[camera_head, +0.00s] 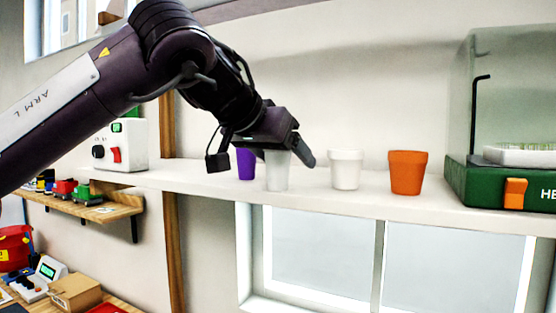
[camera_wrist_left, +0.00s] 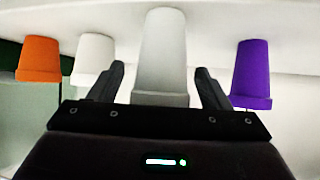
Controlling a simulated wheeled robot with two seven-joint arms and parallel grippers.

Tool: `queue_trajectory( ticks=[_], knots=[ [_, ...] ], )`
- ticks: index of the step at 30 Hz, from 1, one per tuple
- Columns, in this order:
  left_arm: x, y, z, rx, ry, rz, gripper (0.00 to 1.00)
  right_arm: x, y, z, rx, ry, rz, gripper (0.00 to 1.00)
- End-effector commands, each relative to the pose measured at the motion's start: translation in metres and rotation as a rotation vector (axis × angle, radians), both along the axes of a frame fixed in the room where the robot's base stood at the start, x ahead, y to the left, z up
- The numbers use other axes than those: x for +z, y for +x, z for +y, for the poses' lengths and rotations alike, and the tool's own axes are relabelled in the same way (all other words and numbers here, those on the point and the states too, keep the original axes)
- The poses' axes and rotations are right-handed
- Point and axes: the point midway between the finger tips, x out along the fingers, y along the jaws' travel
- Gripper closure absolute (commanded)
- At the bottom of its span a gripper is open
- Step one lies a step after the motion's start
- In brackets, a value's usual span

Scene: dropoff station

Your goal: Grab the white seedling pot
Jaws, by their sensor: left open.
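A white pot with a thick rim (camera_head: 345,170) stands upright on the white shelf (camera_head: 350,197), between a tall pale cup (camera_head: 277,172) and an orange pot (camera_head: 407,173). The wrist view, which looks upside down, shows the white pot (camera_wrist_left: 93,58) left of my fingers and the orange pot (camera_wrist_left: 39,59) farther left. My left gripper (camera_head: 283,150) is open at the pale cup. In the wrist view the pale cup (camera_wrist_left: 163,50) stands between the spread fingers (camera_wrist_left: 160,72), with gaps at both sides. The gripper hides its top in the head view. My right gripper is not in view.
A purple cup (camera_head: 246,164) stands close left of the pale cup, partly behind my gripper. A green-based glass case (camera_head: 500,185) is at the shelf's right. A white box (camera_head: 122,148) with a red switch stands at its left. The shelf's front is clear.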

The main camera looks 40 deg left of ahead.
Motion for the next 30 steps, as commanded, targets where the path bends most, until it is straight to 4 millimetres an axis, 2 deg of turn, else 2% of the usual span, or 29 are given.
queue_trajectory(
  ticks=[1,7,12,23,26,30],
  knots=[
    [0.000,0.000,0.000,0.000,0.000,0.000,0.33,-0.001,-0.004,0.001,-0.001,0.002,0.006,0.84],
    [0.000,0.000,0.000,0.000,0.000,0.000,0.59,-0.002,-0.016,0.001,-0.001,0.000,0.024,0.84],
    [0.001,0.000,0.000,0.000,0.000,-0.001,0.78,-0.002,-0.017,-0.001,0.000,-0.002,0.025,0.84],
    [0.007,0.000,0.001,0.004,0.000,-0.002,0.79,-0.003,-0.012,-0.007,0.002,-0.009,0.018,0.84],
    [0.016,0.000,0.001,0.003,0.001,-0.002,0.79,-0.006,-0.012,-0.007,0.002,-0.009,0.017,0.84],
    [0.039,0.000,0.000,0.004,0.002,-0.002,0.79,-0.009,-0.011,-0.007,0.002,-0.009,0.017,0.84]
  ],
)
